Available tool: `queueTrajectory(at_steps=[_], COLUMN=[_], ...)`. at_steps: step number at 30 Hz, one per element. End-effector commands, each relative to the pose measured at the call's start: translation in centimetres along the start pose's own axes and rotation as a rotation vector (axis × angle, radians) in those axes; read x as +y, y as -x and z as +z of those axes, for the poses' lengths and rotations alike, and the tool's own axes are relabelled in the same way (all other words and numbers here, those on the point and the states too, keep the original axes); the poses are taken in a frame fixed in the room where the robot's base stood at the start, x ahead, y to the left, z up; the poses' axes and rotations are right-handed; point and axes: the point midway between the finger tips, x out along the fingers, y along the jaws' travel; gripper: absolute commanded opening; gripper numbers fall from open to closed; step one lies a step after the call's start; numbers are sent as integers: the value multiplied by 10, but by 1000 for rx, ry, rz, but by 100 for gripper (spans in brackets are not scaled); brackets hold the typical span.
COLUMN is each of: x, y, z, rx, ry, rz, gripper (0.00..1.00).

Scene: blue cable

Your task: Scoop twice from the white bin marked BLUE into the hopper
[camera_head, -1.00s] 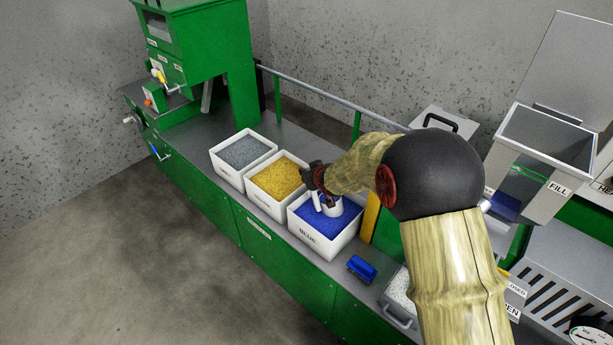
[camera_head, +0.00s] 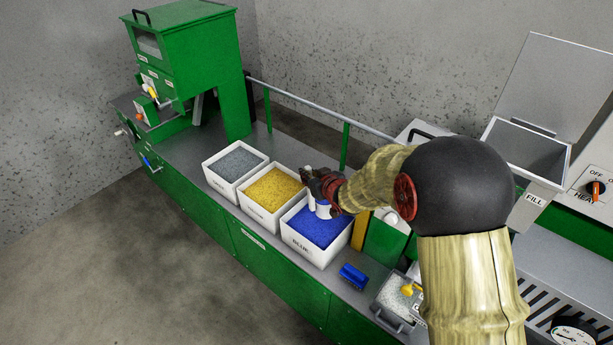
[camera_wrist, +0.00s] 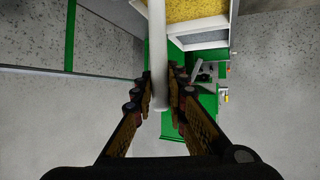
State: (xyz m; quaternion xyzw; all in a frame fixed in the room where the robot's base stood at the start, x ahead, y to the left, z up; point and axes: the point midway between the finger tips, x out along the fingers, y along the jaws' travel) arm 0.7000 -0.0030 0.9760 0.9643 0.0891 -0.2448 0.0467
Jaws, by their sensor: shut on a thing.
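The white bin marked BLUE (camera_head: 297,244) stands on the bench, filled with blue pellets (camera_head: 318,228). My gripper (camera_head: 318,187) is above the back part of that bin. It is shut on the handle of a white scoop (camera_head: 323,209), which hangs over the pellets. In the wrist view the fingers (camera_wrist: 161,92) close on the pale handle (camera_wrist: 157,45). What the scoop holds cannot be made out clearly. The hopper (camera_head: 533,150), a grey steel box marked FILL with its lid raised, stands at the right. Its inside is empty as far as it shows.
Bins of yellow (camera_head: 272,189) and grey pellets (camera_head: 235,164) stand left of the blue one. A blue-handled brush (camera_head: 354,275) and a tub of white pellets with a yellow scoop (camera_head: 398,298) lie nearer. A rail (camera_head: 310,103) runs behind the bench.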

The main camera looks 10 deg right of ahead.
Motion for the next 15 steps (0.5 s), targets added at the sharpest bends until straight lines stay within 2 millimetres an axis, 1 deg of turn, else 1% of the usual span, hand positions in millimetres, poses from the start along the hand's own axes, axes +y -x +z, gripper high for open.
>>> queueTrajectory(at_steps=[1, 15], x=[2, 9], y=[5, 34], z=[-7, -35], rx=[9, 67], ry=[-2, -28], rz=[0, -11], gripper=[0, 0])
